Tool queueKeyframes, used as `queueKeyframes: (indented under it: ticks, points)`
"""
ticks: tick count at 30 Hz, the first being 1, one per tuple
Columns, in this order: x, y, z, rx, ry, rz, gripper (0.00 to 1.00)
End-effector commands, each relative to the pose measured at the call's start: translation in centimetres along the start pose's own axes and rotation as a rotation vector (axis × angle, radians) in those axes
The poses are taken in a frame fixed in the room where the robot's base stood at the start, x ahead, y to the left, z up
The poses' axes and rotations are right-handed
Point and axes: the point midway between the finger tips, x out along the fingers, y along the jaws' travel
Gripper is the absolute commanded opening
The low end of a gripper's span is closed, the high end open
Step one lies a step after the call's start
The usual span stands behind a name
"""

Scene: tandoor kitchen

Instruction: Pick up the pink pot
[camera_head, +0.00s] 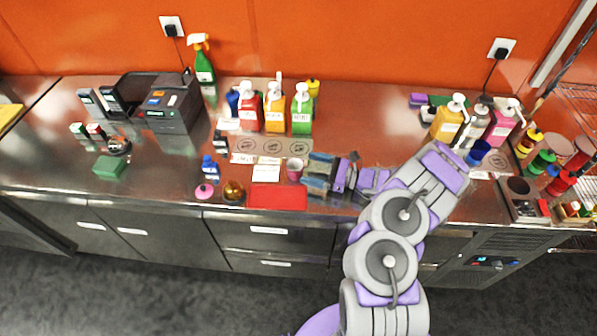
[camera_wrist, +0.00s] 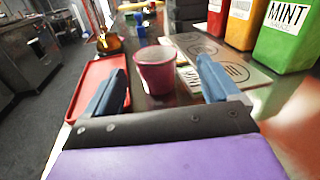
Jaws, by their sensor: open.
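The pink pot (camera_head: 294,170) is a small open cup standing upright on the steel counter, near the front edge. In the wrist view the pink pot (camera_wrist: 155,70) sits ahead of my gripper, roughly centred between the fingers and a little beyond their tips. My gripper (camera_head: 312,172) reaches in from the right, just right of the pot. In the wrist view my gripper (camera_wrist: 163,86) has its two blue fingers spread wide with nothing held between them. The pot's base is partly hidden in the head view.
A red tray (camera_head: 277,197) lies along the front edge, beside the pot. Printed cards (camera_head: 266,169) lie behind and left of it. Red, yellow and green sauce bottles (camera_head: 275,108) stand farther back. A brown round-bodied bottle (camera_head: 234,191) and a pink-based item (camera_head: 204,191) stand left.

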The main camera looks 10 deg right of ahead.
Motion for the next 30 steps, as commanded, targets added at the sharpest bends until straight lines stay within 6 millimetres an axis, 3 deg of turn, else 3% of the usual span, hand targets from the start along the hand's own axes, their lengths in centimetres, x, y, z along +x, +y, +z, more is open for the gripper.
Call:
queueKeyframes:
  ticks: [3, 7, 17, 30]
  points:
    - [2.5, 0.4, -0.3, 0.001, 0.006, 0.009, 0.89]
    - [4.2, 0.4, -0.3, 0.000, 0.005, 0.008, 0.89]
    - [4.5, 0.1, -0.2, 0.002, 0.002, 0.003, 0.89]
    - [4.5, 0.1, -0.1, 0.001, 0.002, 0.002, 0.49]
